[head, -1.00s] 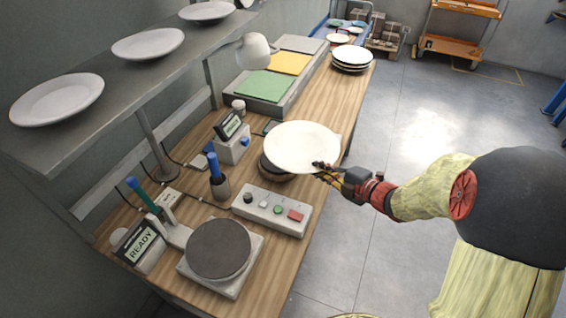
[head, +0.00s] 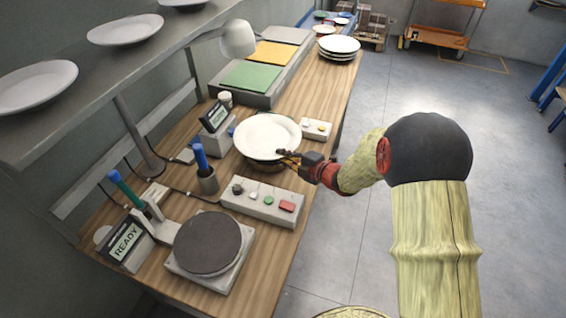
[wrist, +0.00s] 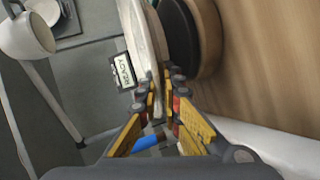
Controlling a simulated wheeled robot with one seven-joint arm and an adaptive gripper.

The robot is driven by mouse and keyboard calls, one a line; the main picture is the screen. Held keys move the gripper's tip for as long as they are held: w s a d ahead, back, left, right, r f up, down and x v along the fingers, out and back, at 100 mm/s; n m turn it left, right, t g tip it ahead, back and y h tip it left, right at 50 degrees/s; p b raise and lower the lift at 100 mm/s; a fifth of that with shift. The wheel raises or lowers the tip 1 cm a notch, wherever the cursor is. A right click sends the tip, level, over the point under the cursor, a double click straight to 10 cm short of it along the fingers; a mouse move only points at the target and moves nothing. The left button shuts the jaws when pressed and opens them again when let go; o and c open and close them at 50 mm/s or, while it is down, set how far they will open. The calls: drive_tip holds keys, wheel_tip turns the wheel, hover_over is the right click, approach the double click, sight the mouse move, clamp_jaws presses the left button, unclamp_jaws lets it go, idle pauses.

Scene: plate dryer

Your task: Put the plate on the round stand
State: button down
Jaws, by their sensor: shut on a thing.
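The white plate (head: 266,134) is held at its near right rim by my gripper (head: 287,157). In the wrist view the plate (wrist: 142,40) shows nearly edge-on between the fingers (wrist: 161,92). The round stand (head: 266,164) is under the plate, mostly hidden by it in the head view. In the wrist view the stand (wrist: 207,40) has a dark round top and a wooden body, close beside the plate's underside. I cannot tell whether plate and stand touch.
A square device with a dark round top (head: 207,242) is nearer. A small button box (head: 316,129) is right of the plate. A shelf with plates (head: 126,30) overhangs the left.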

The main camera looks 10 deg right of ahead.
drive_tip(key=shift+f+b, duration=0.4)
drive_tip(key=shift+f, duration=0.95)
drive_tip(key=shift+f, duration=0.15)
drive_tip(key=c, duration=2)
unclamp_jaws()
